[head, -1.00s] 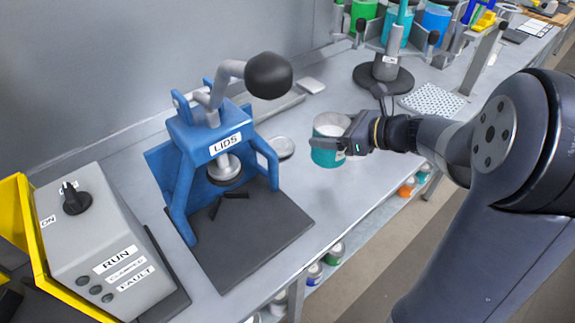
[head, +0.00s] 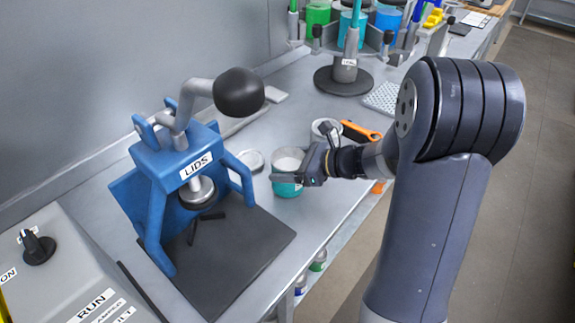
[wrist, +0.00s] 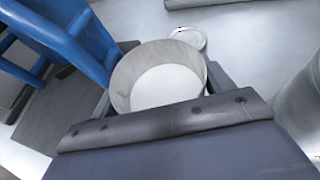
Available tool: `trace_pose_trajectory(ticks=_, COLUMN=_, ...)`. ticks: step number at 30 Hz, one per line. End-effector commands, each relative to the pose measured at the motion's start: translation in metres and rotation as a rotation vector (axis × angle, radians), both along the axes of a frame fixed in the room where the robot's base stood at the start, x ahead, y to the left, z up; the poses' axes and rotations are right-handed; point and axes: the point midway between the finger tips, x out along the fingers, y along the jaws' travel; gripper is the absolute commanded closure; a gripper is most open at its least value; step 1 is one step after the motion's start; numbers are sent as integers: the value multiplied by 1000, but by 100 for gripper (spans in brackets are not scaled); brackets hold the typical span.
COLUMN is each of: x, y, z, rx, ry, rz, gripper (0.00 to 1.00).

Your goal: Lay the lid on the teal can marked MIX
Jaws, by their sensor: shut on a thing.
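The teal can (head: 287,187) is open at the top, with pale contents inside. It stands upright between the jaws of my gripper (head: 298,180), which is shut on it. In the wrist view the can's open mouth (wrist: 165,85) shows between the jaws (wrist: 165,95). I cannot read a MIX mark on it or tell whether its base touches the bench. A flat round silver lid (head: 250,160) lies on the bench just left of the can, apart from it. It also shows beyond the can in the wrist view (wrist: 188,38).
The blue press marked LIDS (head: 170,165) stands left of the can on a dark base plate (head: 245,245). Behind my gripper are a grey round container (head: 325,128) and an orange-handled item (head: 362,132). A carousel (head: 345,75) holds coloured cans farther back. The bench's front edge is close.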

Motion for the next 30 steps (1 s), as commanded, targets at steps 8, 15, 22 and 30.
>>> trace_pose_trajectory(ticks=8, x=0, y=0, z=-4, rx=1, ry=-3, rz=0, gripper=60)
trace_pose_trajectory(ticks=15, x=0, y=0, z=-8, rx=0, ry=-1, rz=0, gripper=21)
trace_pose_trajectory(ticks=22, x=0, y=0, z=-7, rx=0, ry=-1, rz=0, gripper=2)
trace_pose_trajectory(ticks=30, x=0, y=0, z=-6, rx=0, ry=-1, rz=0, gripper=2)
